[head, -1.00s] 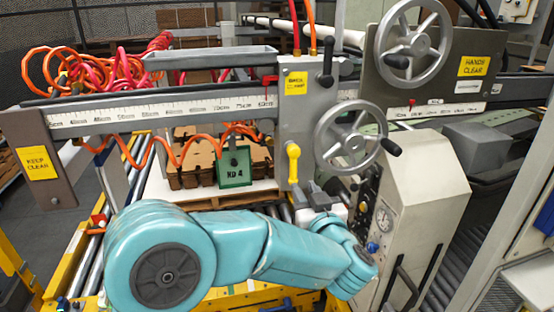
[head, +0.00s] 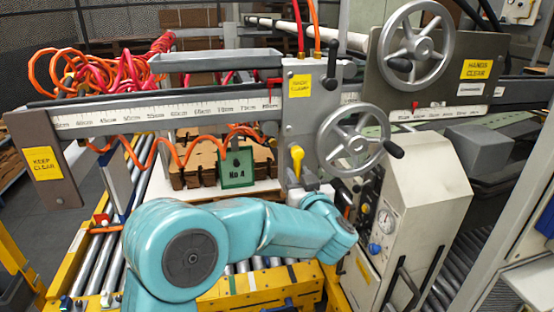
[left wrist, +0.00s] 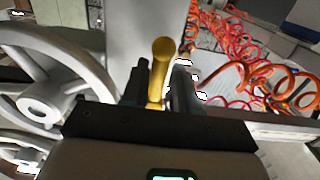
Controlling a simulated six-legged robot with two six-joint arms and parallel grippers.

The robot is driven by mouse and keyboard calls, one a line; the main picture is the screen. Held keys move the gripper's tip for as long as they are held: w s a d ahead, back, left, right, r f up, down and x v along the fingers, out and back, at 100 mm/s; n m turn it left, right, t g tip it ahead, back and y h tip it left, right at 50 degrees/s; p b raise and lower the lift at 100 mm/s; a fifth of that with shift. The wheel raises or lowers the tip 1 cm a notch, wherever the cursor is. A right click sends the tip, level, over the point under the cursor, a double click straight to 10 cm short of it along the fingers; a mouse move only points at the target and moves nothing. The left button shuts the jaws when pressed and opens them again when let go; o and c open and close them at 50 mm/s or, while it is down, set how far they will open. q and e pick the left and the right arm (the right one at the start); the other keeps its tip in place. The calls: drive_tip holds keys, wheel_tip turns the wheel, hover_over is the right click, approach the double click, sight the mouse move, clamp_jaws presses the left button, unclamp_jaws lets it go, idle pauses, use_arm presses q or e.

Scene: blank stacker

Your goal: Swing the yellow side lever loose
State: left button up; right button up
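The yellow side lever (head: 297,158) sits low on the grey clamp head (head: 297,105), its rounded knob uppermost and its stem leaning slightly. My left gripper (head: 300,188) is just below it, its fingers mostly hidden by my teal forearm. In the left wrist view the lever (left wrist: 160,65) stands between the two dark fingers of my left gripper (left wrist: 158,92), which are close on either side and look shut on its stem; the contact itself is hard to see. My right gripper is not in view.
A grey handwheel (head: 351,140) stands close to the right of the lever, with a larger one (head: 414,45) above. A green plate (head: 237,167) and orange coiled hose (head: 190,150) are to the left. A cream control box (head: 430,190) stands at right.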

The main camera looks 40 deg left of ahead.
use_arm(q)
drive_tip(key=shift+a+r+p, duration=0.2)
drive_tip(key=shift+p, duration=0.2)
drive_tip(key=m+p, duration=0.1)
drive_tip(key=s+m+p, duration=0.1)
drive_tip(key=m+p, duration=0.1)
drive_tip(key=shift+a+r, duration=0.1)
drive_tip(key=shift+a, duration=0.3)
wheel_tip(320, 180, up, 4)
drive_tip(key=s+a+m+p, duration=0.25)
drive_tip(key=m+p, duration=0.55)
drive_tip(key=m, duration=0.6)
drive_tip(key=v, duration=0.9)
drive_tip(key=shift+s+d, duration=0.1)
